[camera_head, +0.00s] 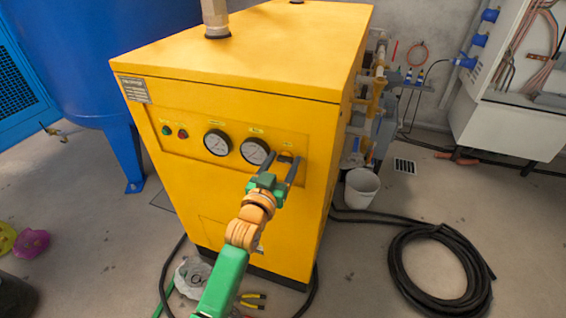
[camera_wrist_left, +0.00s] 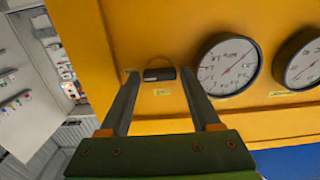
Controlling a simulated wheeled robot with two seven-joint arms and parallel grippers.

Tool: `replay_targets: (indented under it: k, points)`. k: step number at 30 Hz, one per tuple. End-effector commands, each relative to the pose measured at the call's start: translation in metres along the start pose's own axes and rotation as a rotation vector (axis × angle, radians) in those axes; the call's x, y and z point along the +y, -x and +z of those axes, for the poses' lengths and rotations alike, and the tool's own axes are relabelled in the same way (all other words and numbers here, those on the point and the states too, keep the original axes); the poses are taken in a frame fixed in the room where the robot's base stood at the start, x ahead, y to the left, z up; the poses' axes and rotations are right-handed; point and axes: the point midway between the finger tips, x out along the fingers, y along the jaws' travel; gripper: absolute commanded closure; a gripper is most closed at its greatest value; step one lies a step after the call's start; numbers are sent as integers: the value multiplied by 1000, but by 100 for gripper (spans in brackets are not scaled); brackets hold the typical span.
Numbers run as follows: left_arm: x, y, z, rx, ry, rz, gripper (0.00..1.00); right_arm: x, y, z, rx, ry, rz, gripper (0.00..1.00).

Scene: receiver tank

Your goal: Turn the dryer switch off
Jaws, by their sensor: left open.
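The yellow dryer (camera_head: 235,75) stands in the middle of the head view with a front panel. The dryer switch (camera_wrist_left: 160,75) is a small dark knob on that panel, beside the gauges. My left gripper (camera_head: 282,160) is open in front of the panel's right end. In the left wrist view the fingers (camera_wrist_left: 158,78) stand on either side of the switch, with a gap on each side. I cannot tell whether the fingertips touch the panel. In the head view the gripper partly hides the switch. My right gripper is in neither view.
Two round gauges (camera_head: 217,142) sit left of the switch, with a green lamp (camera_head: 166,130) and a red lamp (camera_head: 183,134) further left. A blue tank (camera_head: 85,60) stands at left.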

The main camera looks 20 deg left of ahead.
Motion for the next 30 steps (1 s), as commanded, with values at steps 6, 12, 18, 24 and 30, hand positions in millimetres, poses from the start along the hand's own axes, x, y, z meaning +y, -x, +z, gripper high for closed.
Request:
replay_targets:
  k: [6, 12, 18, 24, 30]
  points:
    - [0, 0, 0, 0, 0, 0, 58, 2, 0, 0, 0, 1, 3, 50]
    - [0, 0, 0, -1, 0, 0, 100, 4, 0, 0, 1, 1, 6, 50]
    - [0, 0, 0, -1, 21, 0, 100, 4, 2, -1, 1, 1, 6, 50]
    - [0, 0, -2, -2, 112, 0, 100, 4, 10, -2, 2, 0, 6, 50]
    - [-1, 0, -2, -4, 278, -1, 100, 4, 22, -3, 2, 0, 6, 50]
